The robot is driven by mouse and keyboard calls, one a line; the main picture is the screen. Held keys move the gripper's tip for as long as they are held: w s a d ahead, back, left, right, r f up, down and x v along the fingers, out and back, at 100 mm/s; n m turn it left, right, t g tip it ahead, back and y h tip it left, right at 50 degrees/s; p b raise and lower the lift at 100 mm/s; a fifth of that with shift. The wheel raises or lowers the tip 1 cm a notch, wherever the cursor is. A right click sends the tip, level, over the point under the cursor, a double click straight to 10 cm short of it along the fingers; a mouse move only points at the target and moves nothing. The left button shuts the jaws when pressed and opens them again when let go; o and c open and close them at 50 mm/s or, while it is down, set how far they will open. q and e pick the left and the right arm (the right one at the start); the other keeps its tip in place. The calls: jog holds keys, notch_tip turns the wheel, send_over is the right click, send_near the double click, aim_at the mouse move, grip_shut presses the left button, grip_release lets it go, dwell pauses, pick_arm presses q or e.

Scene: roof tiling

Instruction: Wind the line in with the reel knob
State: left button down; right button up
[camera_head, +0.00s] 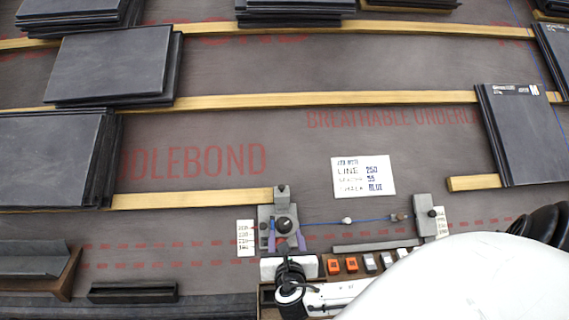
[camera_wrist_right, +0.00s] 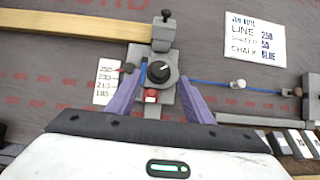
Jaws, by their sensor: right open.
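The reel knob (camera_head: 284,225) is a round black knob with a pale mark on a grey reel block (camera_head: 265,213) at the lower middle of the head view. In the right wrist view the knob (camera_wrist_right: 161,70) is near the top centre. My right gripper (camera_head: 286,240) is open, with one purple finger on each side of the reel block; whether they touch it I cannot tell. In the wrist view the open fingers (camera_wrist_right: 161,100) flank the block just below the knob. The blue line (camera_head: 322,222) runs right from the reel past a white bead (camera_head: 347,221) towards a second grey block (camera_head: 425,216). My left gripper is not in view.
A white note card (camera_head: 363,177) reads LINE 250 and CHALK BLUE. A scale card (camera_head: 246,238) stands left of the reel. Orange and white pieces (camera_head: 351,264) sit in a row to the right. Slate stacks (camera_head: 110,65) and wooden battens (camera_head: 330,97) lie beyond.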

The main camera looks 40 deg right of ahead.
aim_at(284, 225)
jog(key=b+x, duration=0.1)
jog(key=x, duration=0.3)
jog(key=shift+w+d+f, duration=0.2)
jog(key=shift+w+f, duration=0.05)
jog(key=shift+x, duration=0.75)
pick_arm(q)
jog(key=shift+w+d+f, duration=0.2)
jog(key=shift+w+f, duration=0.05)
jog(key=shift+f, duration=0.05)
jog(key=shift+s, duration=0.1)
pick_arm(e)
jog(key=shift+c, duration=0.5)
jog(key=c, duration=0.9)
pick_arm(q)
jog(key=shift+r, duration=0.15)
pick_arm(e)
jog(key=shift+a+r+m, duration=0.1)
jog(key=shift+m, duration=0.3)
